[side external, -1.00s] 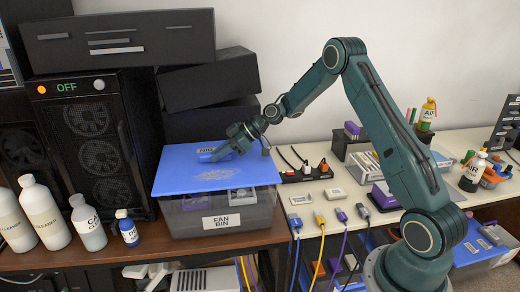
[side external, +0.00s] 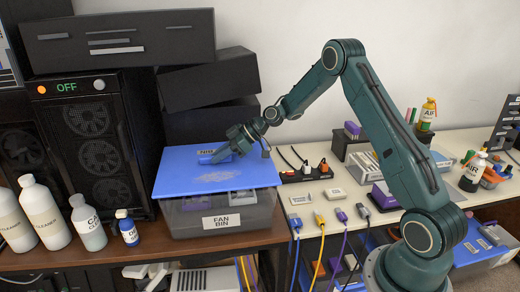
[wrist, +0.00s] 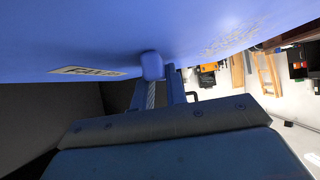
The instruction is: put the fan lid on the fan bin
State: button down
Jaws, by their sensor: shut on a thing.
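The blue fan lid (side external: 225,178) lies across the top of the clear fan bin (side external: 262,217) in the side view, close to its rim. I cannot tell whether it is fully seated. The bin's front carries a "FAN BIN" label, and grey and purple items show through it. My gripper (side external: 228,153) is shut on the lid's raised blue handle at the far part of the lid. In the wrist view the lid (wrist: 190,35) fills the top, with its handle between my gripper's fingers (wrist: 160,85).
A black PC tower (side external: 98,145) stands left of the bin, with black boxes (side external: 210,80) behind. White bottles (side external: 42,212) and a small blue bottle (side external: 127,228) stand at the front left. A power strip (side external: 305,172) and coloured cables (side external: 320,220) lie to the right.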

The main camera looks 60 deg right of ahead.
aim_at(241, 161)
jog(key=shift+f, duration=0.8)
dwell(0.7)
jog(key=c, duration=1.7)
grip_release()
jog(key=shift+c, duration=0.2)
jog(key=o, duration=0.6)
jog(key=shift+s+d+r, duration=0.1)
jog(key=shift+v, duration=3.85)
jog(key=shift+r, duration=0.1)
